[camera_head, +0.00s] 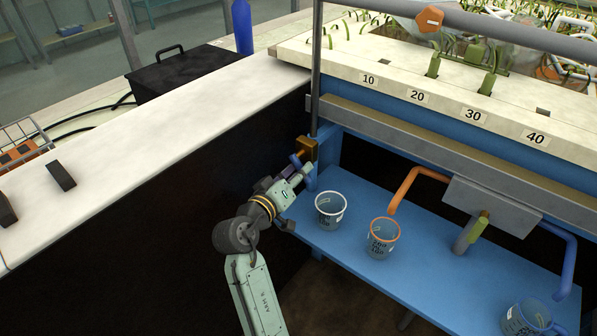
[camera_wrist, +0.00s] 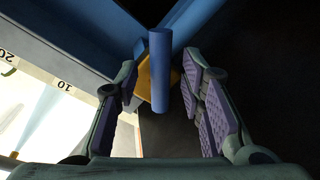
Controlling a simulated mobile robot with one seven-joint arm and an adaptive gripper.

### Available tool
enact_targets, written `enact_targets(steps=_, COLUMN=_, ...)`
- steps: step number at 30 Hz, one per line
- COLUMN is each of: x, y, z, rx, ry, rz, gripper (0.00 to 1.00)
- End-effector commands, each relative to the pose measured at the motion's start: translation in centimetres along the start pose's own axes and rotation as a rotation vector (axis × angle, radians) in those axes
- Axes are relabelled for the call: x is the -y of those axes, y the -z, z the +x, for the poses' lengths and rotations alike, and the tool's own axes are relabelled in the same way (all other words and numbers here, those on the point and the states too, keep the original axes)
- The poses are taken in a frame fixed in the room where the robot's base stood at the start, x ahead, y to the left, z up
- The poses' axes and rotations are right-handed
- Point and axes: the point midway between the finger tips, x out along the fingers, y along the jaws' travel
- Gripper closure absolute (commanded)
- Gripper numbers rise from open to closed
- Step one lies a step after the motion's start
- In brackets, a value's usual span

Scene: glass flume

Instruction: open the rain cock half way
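The rain cock appears to be the brass valve (camera_head: 307,148) on the thin upright pipe at the left end of the blue frame, with a short blue lever (camera_head: 296,160). In the wrist view the blue lever (camera_wrist: 159,62) stands between my fingers, with part of the brass body (camera_wrist: 143,82) behind it. My gripper (camera_head: 296,174) is just below the valve in the head view. In the wrist view my gripper (camera_wrist: 165,88) is open, with gaps on both sides of the lever. The lever's exact setting is hard to tell.
A white-rimmed cup (camera_head: 330,208) and an orange-rimmed cup (camera_head: 382,238) stand on the blue shelf (camera_head: 345,245) to the right. An orange pipe (camera_head: 405,187) ends above the second cup. A white ledge (camera_head: 150,140) with a dark side runs along the left.

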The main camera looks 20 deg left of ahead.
Motion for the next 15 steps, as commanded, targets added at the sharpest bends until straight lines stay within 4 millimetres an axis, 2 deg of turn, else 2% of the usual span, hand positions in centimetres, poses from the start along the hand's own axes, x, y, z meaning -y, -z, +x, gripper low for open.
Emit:
enact_targets(steps=12, x=0.1, y=0.0, z=-8.2, rx=-0.003, ry=0.004, rz=0.0, gripper=0.64)
enact_targets(steps=15, x=0.1, y=0.0, z=-9.8, rx=-0.003, ry=0.003, rz=0.001, gripper=0.64)
